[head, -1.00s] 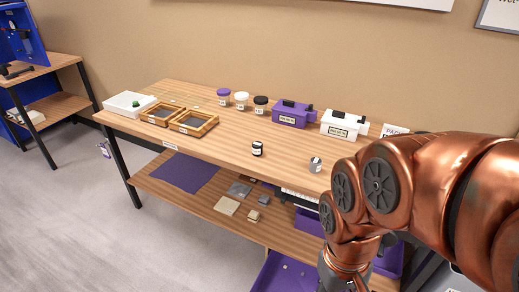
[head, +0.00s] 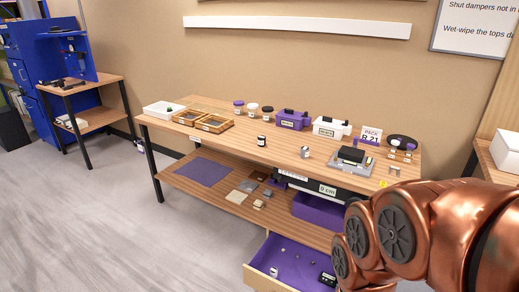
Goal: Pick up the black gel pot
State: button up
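A small black pot with a white label (head: 261,141) stands upright near the middle of the wooden table (head: 225,143). Behind it, a row of jars has a purple-lidded jar (head: 239,107), a white-lidded jar (head: 253,109) and a black-lidded jar (head: 267,112). The labels are too small to read, so I cannot tell for certain which black one is the gel pot. Nothing touches the front black pot. My copper arm fills the lower right, well to the right of the pot. My gripper is outside the picture.
A small grey metal cup (head: 305,152) stands right of the black pot. A purple box (head: 292,121), a white box (head: 328,129) and a scale-like device (head: 352,160) stand further right. Wooden trays (head: 213,124) lie left. An open purple-lined drawer (head: 290,262) juts out below.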

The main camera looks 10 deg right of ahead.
aim_at(261, 138)
jog(key=u, duration=0.65)
jog(key=i, duration=0.85)
jog(key=u, duration=0.8)
jog(key=i, duration=1.2)
jog(key=z, duration=1.05)
jog(key=i, duration=0.9)
jog(key=z, duration=0.85)
